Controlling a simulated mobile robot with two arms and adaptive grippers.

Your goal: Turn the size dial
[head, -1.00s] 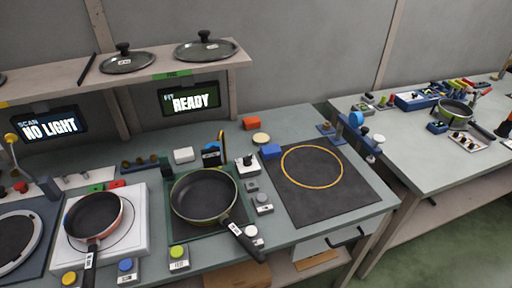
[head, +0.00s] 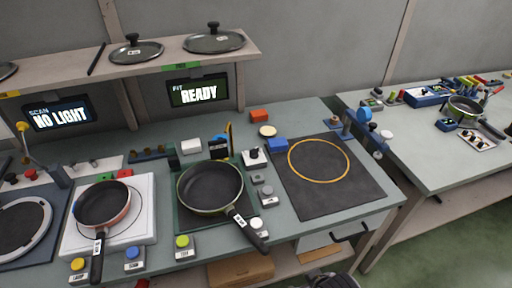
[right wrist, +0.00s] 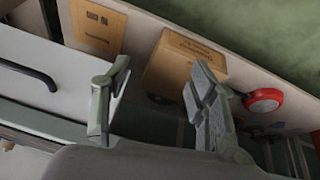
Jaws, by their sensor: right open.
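A black knob on a small white box (head: 254,157) stands on the bench, just right of the middle frying pan (head: 211,187). It looks like the size dial, but its markings are too small to read. My right gripper (right wrist: 155,98) is open and empty in the right wrist view, with a cardboard box (right wrist: 184,62) behind its fingers. A dark part of my right arm shows at the bottom edge of the head view, below the bench front and well away from the knob. My left gripper is not in view.
Grey buttons (head: 266,191) stand below the knob, and a blue block (head: 277,145) is at its right. A dark mat (head: 335,190) with a yellow ring lies bare further right. The screen above (head: 198,92) reads READY; another (head: 57,116) reads NO LIGHT. A drawer handle (head: 351,232) sticks out in front.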

